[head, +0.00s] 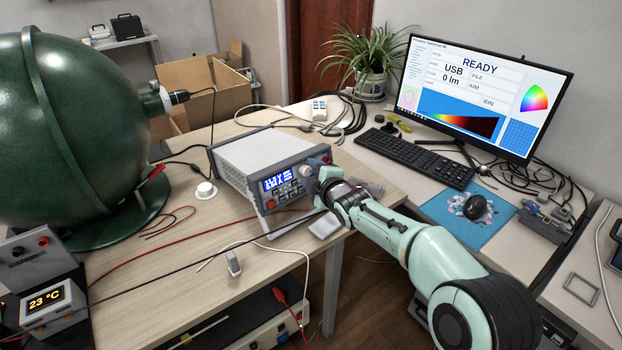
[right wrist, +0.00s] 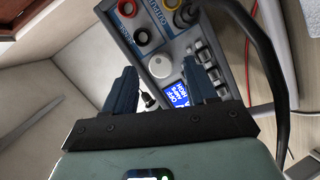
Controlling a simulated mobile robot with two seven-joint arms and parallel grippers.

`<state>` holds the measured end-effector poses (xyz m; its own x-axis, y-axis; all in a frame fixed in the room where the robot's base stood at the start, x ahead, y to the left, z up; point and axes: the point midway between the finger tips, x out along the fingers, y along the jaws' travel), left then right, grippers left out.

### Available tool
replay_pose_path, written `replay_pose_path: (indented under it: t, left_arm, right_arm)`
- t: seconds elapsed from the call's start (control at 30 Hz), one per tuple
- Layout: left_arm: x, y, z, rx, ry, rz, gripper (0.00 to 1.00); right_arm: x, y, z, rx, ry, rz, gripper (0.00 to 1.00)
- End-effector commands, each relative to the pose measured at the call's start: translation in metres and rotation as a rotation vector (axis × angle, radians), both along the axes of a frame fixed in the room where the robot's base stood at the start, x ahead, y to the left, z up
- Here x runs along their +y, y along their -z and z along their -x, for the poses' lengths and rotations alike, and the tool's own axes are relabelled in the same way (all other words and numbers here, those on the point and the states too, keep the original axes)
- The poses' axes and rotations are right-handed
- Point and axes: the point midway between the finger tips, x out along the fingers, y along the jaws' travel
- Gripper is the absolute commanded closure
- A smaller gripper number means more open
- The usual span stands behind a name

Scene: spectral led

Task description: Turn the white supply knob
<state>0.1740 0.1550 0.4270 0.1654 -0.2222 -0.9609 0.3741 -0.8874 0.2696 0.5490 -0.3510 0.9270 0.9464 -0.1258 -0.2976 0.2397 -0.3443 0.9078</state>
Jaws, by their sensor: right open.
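The power supply (head: 262,155) is a grey-white box with a blue display, standing on the wooden table. Its white knob (head: 306,171) is at the right of the front panel, partly hidden by my right gripper (head: 318,176). In the right wrist view the round white knob (right wrist: 160,67) shows beside the blue display (right wrist: 180,97), in line with the gap between the dark fingers. The right gripper (right wrist: 160,75) is open and empty, its fingers pointing at the panel. Whether the fingertips touch the panel cannot be told. My left gripper is not in view.
Terminals (right wrist: 141,37) and a row of buttons (right wrist: 207,70) flank the knob. A dark cable (right wrist: 262,50) passes close to the gripper. A green sphere (head: 75,125) fills the left. A monitor (head: 480,95) and keyboard (head: 415,158) stand on the right desk.

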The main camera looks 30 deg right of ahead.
Motion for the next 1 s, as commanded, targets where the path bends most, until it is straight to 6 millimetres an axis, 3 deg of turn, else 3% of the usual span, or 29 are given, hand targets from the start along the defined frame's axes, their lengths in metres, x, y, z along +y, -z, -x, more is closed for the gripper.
replay_pose_path:
  t: [0.5, 0.67, 0.7, 1.0]
  left_arm:
    - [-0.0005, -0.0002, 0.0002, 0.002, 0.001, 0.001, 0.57]
    - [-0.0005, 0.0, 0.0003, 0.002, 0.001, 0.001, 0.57]
    - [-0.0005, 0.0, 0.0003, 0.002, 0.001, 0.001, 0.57]
    - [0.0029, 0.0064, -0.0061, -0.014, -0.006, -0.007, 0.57]
  right_arm:
    - [-0.0022, 0.0044, -0.0097, 0.001, 0.0, -0.003, 0.43]
    - [-0.002, 0.0043, -0.0096, 0.001, 0.001, -0.003, 0.95]
    - [-0.002, 0.0043, -0.0096, 0.001, 0.001, -0.003, 0.99]
    - [-0.0011, 0.0056, -0.0099, -0.004, -0.006, 0.025, 0.99]
